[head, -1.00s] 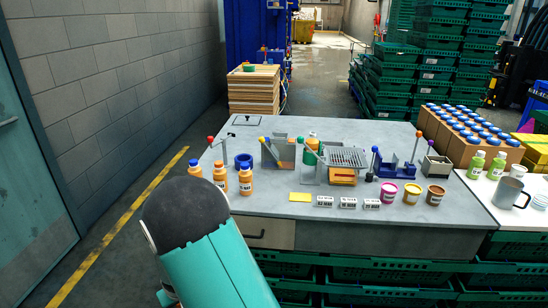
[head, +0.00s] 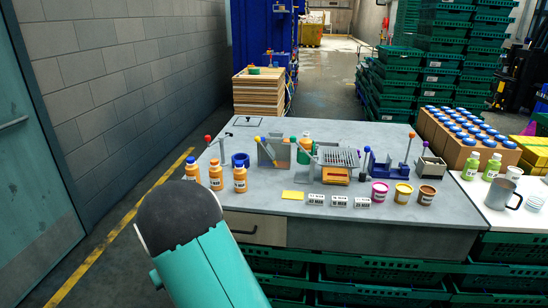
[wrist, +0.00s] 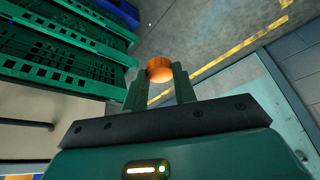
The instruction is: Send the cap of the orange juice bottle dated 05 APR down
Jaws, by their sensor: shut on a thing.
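My gripper (wrist: 160,76) is shut on a small round orange piece (wrist: 159,69), a cap by its look, in the wrist view. It holds the piece in the air over the floor. In the head view my arm hides the gripper. The bottles' dates are too small to read.
Green crates (head: 365,268) sit below. The floor at left is clear.

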